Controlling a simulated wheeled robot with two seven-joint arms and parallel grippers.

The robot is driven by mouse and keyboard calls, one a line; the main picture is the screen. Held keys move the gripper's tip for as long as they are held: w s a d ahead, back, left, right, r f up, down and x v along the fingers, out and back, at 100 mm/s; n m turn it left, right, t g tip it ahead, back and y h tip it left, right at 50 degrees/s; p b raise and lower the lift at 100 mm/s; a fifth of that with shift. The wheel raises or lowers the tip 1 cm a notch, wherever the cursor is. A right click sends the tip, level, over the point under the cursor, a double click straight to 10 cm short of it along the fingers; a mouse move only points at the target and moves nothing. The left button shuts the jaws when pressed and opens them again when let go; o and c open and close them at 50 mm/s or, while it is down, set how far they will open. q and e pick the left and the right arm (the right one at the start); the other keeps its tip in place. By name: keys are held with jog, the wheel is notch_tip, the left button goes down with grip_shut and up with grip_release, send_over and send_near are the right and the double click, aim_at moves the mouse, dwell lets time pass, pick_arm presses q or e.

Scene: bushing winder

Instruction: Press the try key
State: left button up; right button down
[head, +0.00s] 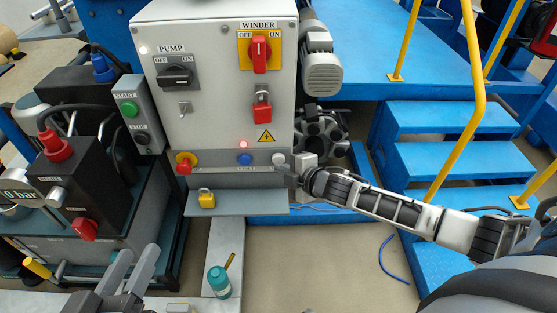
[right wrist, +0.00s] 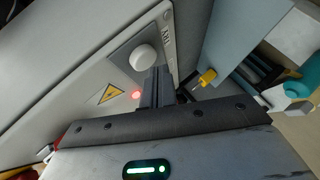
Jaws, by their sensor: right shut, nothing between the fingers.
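The try key is a white round button (head: 278,158) at the lower right of the grey control panel (head: 205,120). In the right wrist view the white button (right wrist: 145,57) is beside a label that seems to read TRY. My right gripper (head: 287,171) is at the panel's lower right, just below the button in the head view. Its shut, empty fingers (right wrist: 157,72) end close to the button's edge; I cannot tell whether they touch it. My left gripper (head: 137,262) is open and empty at the lower left, away from the panel.
A blue button (head: 245,159), a red knob on yellow (head: 184,163) and a lit red lamp (head: 243,144) share the panel. A teal bottle (head: 219,282) and blue steps (head: 455,157) are nearby.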

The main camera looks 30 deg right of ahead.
jog(key=shift+w+d, duration=0.1)
jog(key=shift+w, duration=0.1)
jog(key=shift+w+d, duration=0.2)
jog(key=shift+w, duration=0.2)
dwell(0.6)
dwell(0.4)
jog(key=shift+s+a+p, duration=0.35)
jog(key=shift+s+p, duration=0.15)
jog(key=shift+s, duration=0.25)
jog(key=s, duration=0.1)
jog(key=s+a+p, duration=0.1)
jog(key=s, duration=0.1)
jog(key=s+a+p, duration=0.1)
jog(key=shift+s+a, duration=0.1)
jog(key=shift+s, duration=0.2)
dwell(0.4)
